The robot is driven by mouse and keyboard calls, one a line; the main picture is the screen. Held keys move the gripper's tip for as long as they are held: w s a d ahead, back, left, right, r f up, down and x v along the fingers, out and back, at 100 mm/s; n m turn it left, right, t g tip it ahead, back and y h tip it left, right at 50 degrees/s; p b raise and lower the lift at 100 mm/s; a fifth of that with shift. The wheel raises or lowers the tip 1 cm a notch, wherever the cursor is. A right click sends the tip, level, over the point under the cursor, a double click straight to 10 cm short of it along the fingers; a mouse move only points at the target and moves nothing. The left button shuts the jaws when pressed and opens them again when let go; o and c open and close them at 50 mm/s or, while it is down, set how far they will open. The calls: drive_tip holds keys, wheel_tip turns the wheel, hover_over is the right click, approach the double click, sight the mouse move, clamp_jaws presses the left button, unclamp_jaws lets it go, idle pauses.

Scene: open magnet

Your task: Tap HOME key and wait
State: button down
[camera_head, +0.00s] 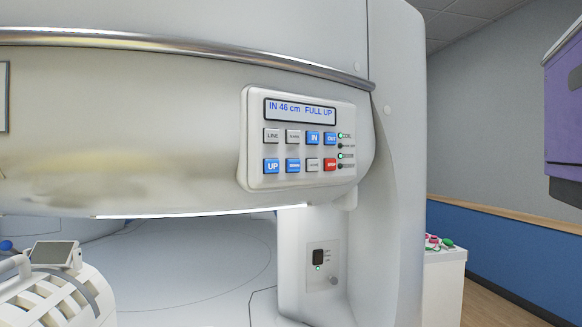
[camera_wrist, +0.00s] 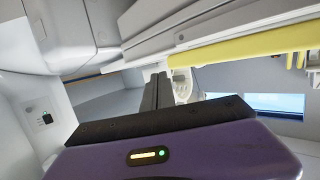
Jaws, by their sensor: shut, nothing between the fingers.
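The control panel (camera_head: 298,184) is on the white magnet's face in the head view. Its display (camera_head: 300,110) reads "IN 46 cm FULL UP". Two pale keys sit in the top row at left. The pale bottom-row key left of the red STOP key (camera_head: 330,165) looks like the HOME key (camera_head: 313,165), but its small label is hard to read. Some indicator lights (camera_head: 340,135) beside the keys glow green. My gripper (camera_wrist: 157,77) shows in the wrist view with its dark fingers shut and empty. The panel is not recognisable there, and the fingers are apart from the keys in the head view.
A metal rail (camera_head: 190,47) runs above the panel. A slatted white device with a small screen (camera_head: 55,253) stands at lower left. A white cabinet with coloured buttons (camera_head: 440,243) is at right. Open space lies in front of the panel.

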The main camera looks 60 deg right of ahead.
drive_tip(key=w+d+r+m+t+h+p, duration=0.1)
drive_tip(key=w+d+r+h, duration=0.2)
drive_tip(key=w, duration=0.4)
drive_tip(key=w+d+r+m+t+h+p, duration=0.1)
drive_tip(key=w+d+r, duration=0.35)
drive_tip(key=w, duration=0.35)
drive_tip(key=w+d+r+m+t+h+p, duration=0.15)
drive_tip(key=w+d+r+h, duration=0.25)
drive_tip(key=w+d+r, duration=0.55)
drive_tip(key=d+r+m+g+h+p, duration=0.2)
drive_tip(key=d+r+m+h, duration=0.35)
drive_tip(key=d+r, duration=0.9)
drive_tip(key=s+d+r+m+g+h, duration=0.2)
drive_tip(key=s+d+r+m+h, duration=0.1)
drive_tip(key=r, duration=0.6)
drive_tip(key=s+d+r+m+g+h+p, duration=0.1)
drive_tip(key=s+d+r+m+g+h, duration=0.1)
drive_tip(key=r, duration=0.7)
drive_tip(key=s+d+g+h, duration=0.1)
drive_tip(key=s+d+h, duration=0.1)
drive_tip(key=d, duration=0.1)
drive_tip(key=shift+r+m, duration=0.3)
drive_tip(key=shift+m, duration=0.1)
drive_tip(key=shift+d, duration=0.15)
